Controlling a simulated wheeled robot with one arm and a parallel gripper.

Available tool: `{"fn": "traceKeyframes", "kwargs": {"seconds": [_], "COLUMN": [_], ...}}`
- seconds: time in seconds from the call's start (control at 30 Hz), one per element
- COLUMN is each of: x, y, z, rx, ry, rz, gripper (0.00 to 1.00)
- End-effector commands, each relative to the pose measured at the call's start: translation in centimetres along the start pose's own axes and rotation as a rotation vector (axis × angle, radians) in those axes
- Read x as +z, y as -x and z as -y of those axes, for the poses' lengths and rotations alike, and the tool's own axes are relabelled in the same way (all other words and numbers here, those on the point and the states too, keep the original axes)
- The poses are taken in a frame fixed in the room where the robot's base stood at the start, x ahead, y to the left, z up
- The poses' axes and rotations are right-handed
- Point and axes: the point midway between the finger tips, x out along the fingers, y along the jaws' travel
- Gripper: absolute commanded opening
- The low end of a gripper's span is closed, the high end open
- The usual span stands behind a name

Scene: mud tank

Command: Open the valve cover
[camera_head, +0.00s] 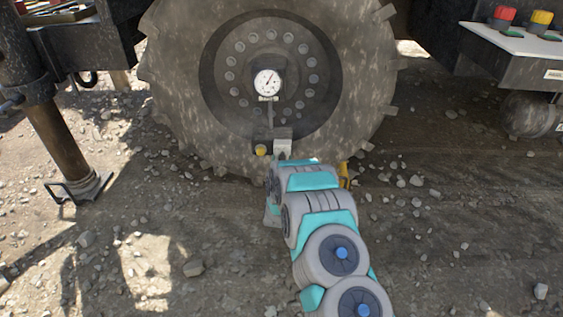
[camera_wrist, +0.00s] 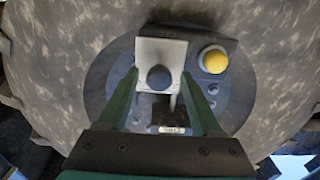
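A pale grey plate (camera_wrist: 148,53) with a dark round knob (camera_wrist: 159,78) sits on a dark box in the wrist view; it looks like the valve cover. In the head view the pale plate (camera_head: 282,147) is on the box at the bottom of the wheel hub. I cannot tell whether it is shut. My gripper (camera_wrist: 160,76) is open, its two green fingers spread to either side of the plate and knob. I see no clear contact. In the head view my arm hides most of the gripper.
A yellow button (camera_wrist: 213,60) is beside the plate, also visible in the head view (camera_head: 261,151). A white dial gauge (camera_head: 267,82) is above the box. The large muddy wheel (camera_head: 178,75) surrounds it. A panel (camera_head: 520,42) with red and yellow buttons is at right.

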Motion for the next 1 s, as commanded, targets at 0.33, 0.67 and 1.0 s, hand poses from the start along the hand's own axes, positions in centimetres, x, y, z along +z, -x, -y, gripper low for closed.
{"fn": "traceKeyframes", "kwargs": {"seconds": [0.33,0.67,1.0], "x": [0.0,-0.1,0.0], "y": [0.2,3.1,7.5], "z": [0.0,0.1,0.0], "rx": [0.0,-0.001,0.0], "ry": [0.0,-0.001,0.0], "rz": [0.0,0.002,0.0], "gripper": [0.69,0.69,0.69]}}
